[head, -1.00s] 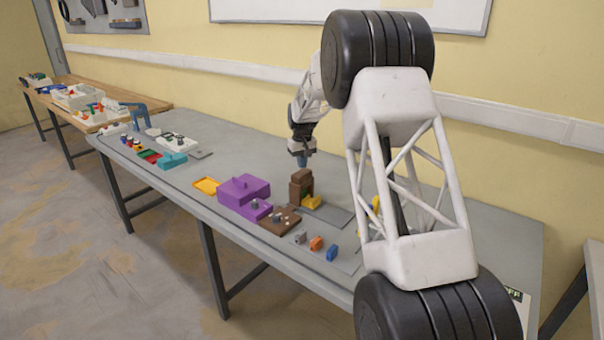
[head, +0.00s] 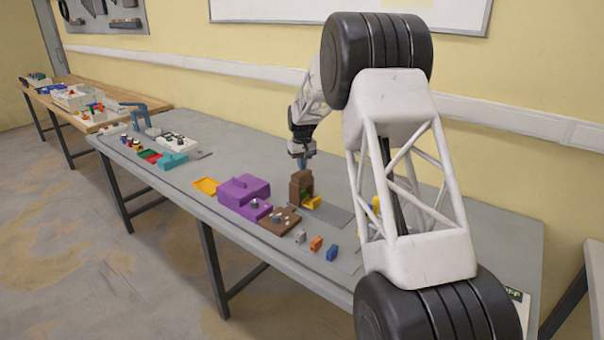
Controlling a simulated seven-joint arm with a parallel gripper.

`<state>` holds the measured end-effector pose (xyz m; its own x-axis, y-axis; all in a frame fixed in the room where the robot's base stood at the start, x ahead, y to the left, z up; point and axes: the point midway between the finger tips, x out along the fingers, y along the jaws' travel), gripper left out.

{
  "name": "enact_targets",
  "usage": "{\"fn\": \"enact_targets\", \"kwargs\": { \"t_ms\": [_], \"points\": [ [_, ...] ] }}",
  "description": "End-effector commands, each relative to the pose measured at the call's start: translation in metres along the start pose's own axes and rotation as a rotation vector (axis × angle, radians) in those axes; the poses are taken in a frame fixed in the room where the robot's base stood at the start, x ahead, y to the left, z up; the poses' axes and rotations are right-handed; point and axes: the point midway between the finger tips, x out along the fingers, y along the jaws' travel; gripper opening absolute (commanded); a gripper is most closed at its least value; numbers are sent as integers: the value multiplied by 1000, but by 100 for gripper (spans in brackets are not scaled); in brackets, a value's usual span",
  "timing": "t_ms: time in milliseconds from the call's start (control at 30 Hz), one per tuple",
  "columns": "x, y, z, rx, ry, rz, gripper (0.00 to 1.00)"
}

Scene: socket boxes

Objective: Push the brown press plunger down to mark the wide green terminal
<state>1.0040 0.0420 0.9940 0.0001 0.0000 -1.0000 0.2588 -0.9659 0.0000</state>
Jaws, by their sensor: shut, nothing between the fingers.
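The brown press (head: 301,180) stands upright on the grey table, right of the purple box. A small green piece (head: 307,192), probably the terminal, shows in the press opening beside a yellow part (head: 313,203) at its front. The plunger cannot be told apart from the press body at this size. My gripper (head: 302,163) points down just above the press top, shut and empty. A small gap or light contact between them cannot be told.
A purple box (head: 243,190) and a brown board with knobs (head: 281,221) stand close by. Small grey, orange (head: 316,243) and blue (head: 332,253) blocks lie in front. A yellow tray (head: 206,186) lies left. My large arm link blocks the right side.

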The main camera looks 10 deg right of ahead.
Motion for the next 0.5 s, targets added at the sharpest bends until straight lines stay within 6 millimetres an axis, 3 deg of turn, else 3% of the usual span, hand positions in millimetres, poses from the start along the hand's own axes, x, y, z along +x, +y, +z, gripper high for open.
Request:
{"fn": "enact_targets", "kwargs": {
  "t_ms": [500],
  "points": [
    [11, 0, 0, 0, 0, 0, 0]
  ]
}}
